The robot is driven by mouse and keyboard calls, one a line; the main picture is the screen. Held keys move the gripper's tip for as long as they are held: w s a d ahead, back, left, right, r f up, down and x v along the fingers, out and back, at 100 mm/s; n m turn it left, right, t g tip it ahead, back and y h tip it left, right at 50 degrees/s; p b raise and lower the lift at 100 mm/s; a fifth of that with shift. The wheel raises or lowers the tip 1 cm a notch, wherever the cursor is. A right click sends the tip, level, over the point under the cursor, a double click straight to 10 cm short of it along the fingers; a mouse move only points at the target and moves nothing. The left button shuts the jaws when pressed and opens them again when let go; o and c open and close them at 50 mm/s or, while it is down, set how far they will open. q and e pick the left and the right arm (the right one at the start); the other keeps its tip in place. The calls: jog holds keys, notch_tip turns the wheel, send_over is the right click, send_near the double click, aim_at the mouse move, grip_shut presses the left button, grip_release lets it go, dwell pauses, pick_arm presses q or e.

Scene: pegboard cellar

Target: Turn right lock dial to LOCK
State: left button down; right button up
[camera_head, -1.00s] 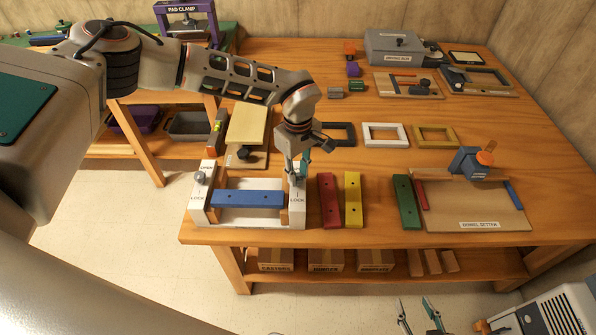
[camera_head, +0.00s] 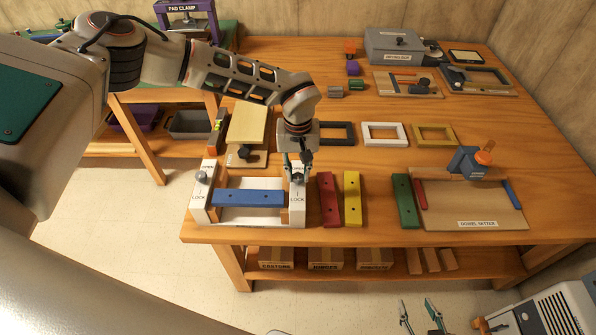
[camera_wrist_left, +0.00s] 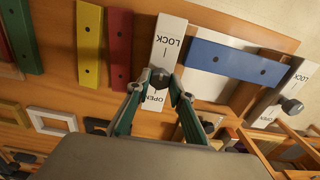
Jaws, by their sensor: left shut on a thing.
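The white right lock block (camera_head: 298,213) is at the right end of a white fixture that holds a blue bar (camera_head: 248,198). In the left wrist view its dial (camera_wrist_left: 160,77) is a dark knob between the words LOCK and OPEN. My left gripper (camera_head: 298,175) is shut on that knob from above; its fingers (camera_wrist_left: 160,88) lie on both sides of it. The fingers hide part of the knob, so its exact angle is unclear. The left lock dial (camera_head: 202,177) stands on the other end block. My right gripper (camera_head: 420,308) is open and empty below the table's front edge.
Red (camera_head: 328,200) and yellow (camera_head: 352,199) bars lie close to the right of the fixture, with a green bar (camera_head: 405,202) farther right. A cream board (camera_head: 247,130) is behind the fixture.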

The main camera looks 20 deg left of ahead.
aim_at(298, 176)
dwell(0.4)
pick_arm(q)
jog(key=c, duration=1.8)
grip_release()
jog(key=shift+r, duration=0.1)
notch_tip(298, 176, up, 12)
jog(key=shift+f, duration=0.1)
